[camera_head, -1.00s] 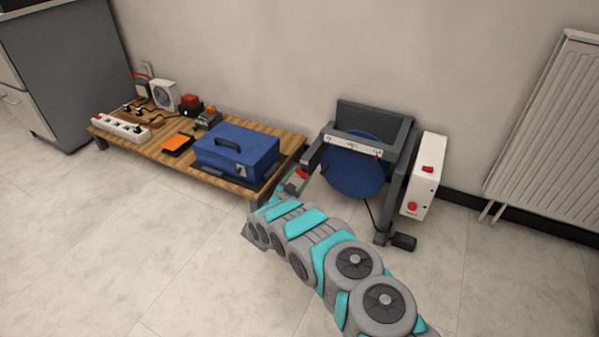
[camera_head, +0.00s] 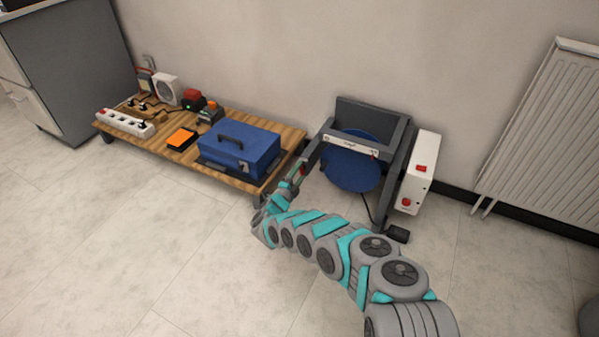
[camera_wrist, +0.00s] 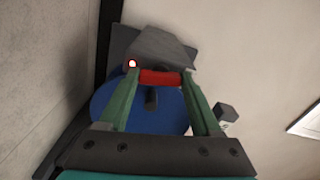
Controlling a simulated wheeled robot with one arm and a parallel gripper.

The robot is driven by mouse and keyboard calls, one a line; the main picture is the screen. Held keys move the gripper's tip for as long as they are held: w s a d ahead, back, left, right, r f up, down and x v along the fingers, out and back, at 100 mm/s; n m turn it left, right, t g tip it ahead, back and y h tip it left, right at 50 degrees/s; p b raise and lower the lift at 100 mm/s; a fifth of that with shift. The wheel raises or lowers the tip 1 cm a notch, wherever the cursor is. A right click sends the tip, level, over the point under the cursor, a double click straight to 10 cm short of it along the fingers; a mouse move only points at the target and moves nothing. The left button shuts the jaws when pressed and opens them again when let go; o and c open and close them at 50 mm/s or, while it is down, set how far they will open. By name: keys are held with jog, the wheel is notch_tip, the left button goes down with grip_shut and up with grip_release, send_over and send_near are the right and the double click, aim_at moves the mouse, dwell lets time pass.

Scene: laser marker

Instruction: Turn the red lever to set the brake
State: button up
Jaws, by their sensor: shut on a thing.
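The red lever (camera_wrist: 160,78) lies across between the two green fingers of my gripper (camera_wrist: 161,84) in the wrist view, and the gripper is shut on it. In the head view a small bit of the red lever (camera_head: 301,169) shows at the left side of the dark grey frame, with my gripper (camera_head: 295,179) at it. The dark grey frame (camera_head: 399,160) holds a blue disc (camera_head: 350,168), which also shows behind the fingers in the wrist view (camera_wrist: 112,100). The fingers partly hide the lever in the head view.
A low wooden table (camera_head: 273,131) stands left of the frame with a blue case (camera_head: 240,150) and several small devices. A white box (camera_head: 418,180) with red buttons is on the frame's right. A radiator (camera_head: 545,130) is on the wall.

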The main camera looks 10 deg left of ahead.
jog(key=shift+d+f+m+b, duration=0.1)
jog(key=shift+m+b, duration=0.4)
jog(key=shift+m, duration=0.7)
jog(key=o, duration=1.4)
jog(key=v, duration=0.7)
jog(key=shift+s+p, duration=0.3)
jog(key=shift+s, duration=0.05)
jog(key=shift+a, duration=0.2)
